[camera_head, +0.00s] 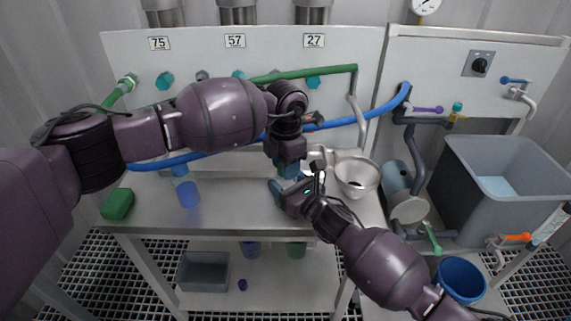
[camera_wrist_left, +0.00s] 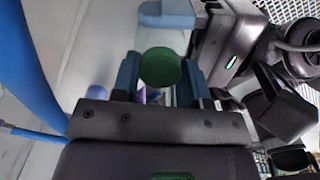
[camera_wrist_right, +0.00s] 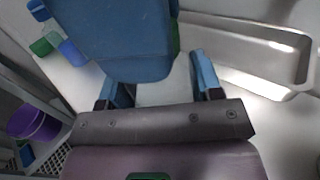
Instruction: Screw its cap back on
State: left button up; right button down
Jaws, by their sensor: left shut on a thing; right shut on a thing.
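My left gripper (camera_head: 289,168) points down over the right part of the bench. In the left wrist view its blue fingers are shut on a round green cap (camera_wrist_left: 160,67), seen from above. My right gripper (camera_head: 293,190) is just below it, coming in from the front right. In the right wrist view its fingers are shut on a pale vessel (camera_wrist_right: 163,92). The left gripper's large blue finger hides the vessel's top there, and a sliver of green shows at that finger's edge. I cannot tell whether the cap touches the vessel's mouth or is threaded on it.
A vessel with blue contents (camera_head: 189,194) and a green block (camera_head: 117,204) stand on the left of the bench. A white funnel-shaped bowl (camera_head: 357,176) is close to the right of the grippers. A blue hose (camera_head: 345,121) passes behind. A grey basin (camera_head: 510,190) is at right.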

pick_arm(q)
jog(key=o, duration=1.1)
jog(key=shift+r, duration=0.1)
notch_tip(320, 180, up, 12)
pick_arm(e)
jog(key=shift+c, duration=1)
grip_release()
